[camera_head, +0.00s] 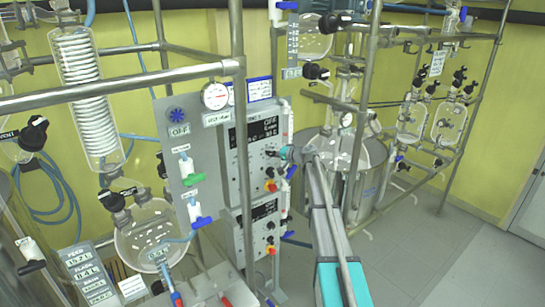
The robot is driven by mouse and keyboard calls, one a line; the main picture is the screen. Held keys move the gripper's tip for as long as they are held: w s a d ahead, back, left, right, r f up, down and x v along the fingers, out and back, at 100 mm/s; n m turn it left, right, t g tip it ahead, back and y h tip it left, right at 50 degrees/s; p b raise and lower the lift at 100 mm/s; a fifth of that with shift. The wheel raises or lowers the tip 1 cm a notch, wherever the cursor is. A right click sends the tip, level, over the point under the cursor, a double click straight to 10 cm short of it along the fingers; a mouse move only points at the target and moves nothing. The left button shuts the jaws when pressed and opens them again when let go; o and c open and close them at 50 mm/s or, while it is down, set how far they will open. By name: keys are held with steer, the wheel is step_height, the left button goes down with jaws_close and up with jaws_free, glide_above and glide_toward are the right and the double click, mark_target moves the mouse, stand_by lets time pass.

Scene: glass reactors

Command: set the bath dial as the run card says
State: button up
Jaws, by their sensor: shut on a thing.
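Two control boxes are stacked in the middle. The upper box (242,172) has a dark display with small white text. The lower box (246,235) has a similar dark display and knobs. A blue-edged card (260,88) stands on top of the upper box; its text is too small to read, so I cannot tell whether it is the run card.
A grey valve panel (181,140) with green and blue handles stands left of the boxes. Metal frame poles (242,120) cross in front. A round glass flask (152,237) is at lower left, and a large steel vessel (372,160) is close on the right. The floor at right is clear.

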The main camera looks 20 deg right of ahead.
steer(key=m+y+b, duration=0.1)
steer(key=m, duration=0.1)
steer(key=shift+f+m+b, duration=0.15)
steer(key=shift+m+b, duration=0.25)
steer(key=shift+m+t+y+b, duration=0.4)
steer(key=shift+m+y+b, duration=0.15)
steer(key=shift+m, duration=0.35)
steer(key=o, duration=1.2)
steer(key=shift+c, duration=0.2)
steer(key=shift+r+n+p, duration=0.2)
steer(key=shift+n+p, duration=0.1)
steer(key=shift+p, duration=0.1)
